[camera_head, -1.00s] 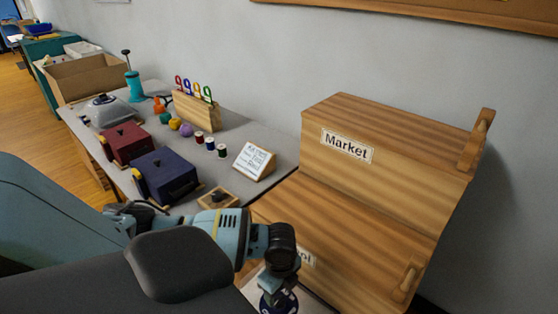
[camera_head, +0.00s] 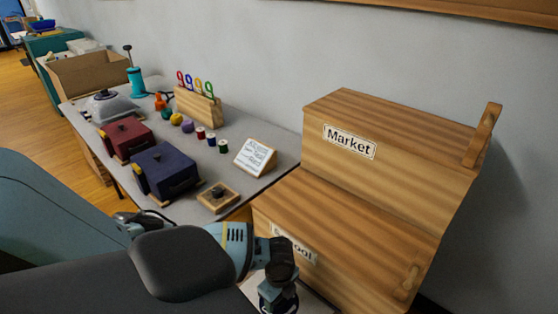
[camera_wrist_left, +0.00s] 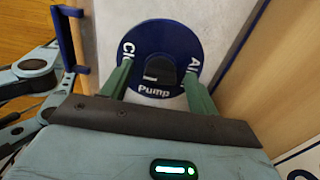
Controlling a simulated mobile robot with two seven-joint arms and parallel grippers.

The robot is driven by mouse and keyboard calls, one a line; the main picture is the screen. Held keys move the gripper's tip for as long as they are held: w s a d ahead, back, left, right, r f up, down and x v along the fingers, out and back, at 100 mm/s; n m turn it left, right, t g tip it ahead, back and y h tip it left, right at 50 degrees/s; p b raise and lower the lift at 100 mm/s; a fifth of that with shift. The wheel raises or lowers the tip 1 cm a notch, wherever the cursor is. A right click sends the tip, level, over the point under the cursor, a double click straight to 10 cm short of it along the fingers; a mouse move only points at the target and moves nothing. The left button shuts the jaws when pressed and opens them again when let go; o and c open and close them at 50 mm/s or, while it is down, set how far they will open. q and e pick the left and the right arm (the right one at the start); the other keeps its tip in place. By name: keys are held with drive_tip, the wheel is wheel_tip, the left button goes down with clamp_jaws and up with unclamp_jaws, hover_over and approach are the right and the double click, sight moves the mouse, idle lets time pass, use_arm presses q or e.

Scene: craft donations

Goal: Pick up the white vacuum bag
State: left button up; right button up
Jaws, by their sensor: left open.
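My left gripper (camera_wrist_left: 158,72) is open. Its two green fingers stand on either side of the knob, over the dial; I cannot tell whether they touch it. In the head view, my left gripper (camera_head: 278,298) points down at the bottom edge, in front of the lower wooden box, and hides most of what lies below.
Wooden boxes, one labelled Market (camera_head: 350,142), stand to the right of the gripper. A grey table (camera_head: 255,138) to the left holds a maroon box (camera_head: 127,137), a navy box (camera_head: 166,170), thread spools, a small sign (camera_head: 255,156) and a grey bag-like thing (camera_head: 108,107).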

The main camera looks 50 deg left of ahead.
use_arm(q)
clamp_jaws()
drive_tip(key=shift+r, duration=0.1)
idle(0.4)
drive_tip(key=shift+r, duration=0.6)
wheel_tip(320, 180, up, 2)
drive_tip(key=shift+r, duration=0.25)
drive_tip(key=s+a, duration=0.4)
drive_tip(key=s, duration=0.3)
drive_tip(key=s+a+r, duration=0.1)
drive_tip(key=s+a, duration=0.2)
drive_tip(key=s, duration=0.4)
drive_tip(key=shift+a+p, duration=0.35)
drive_tip(key=shift+a, duration=0.05)
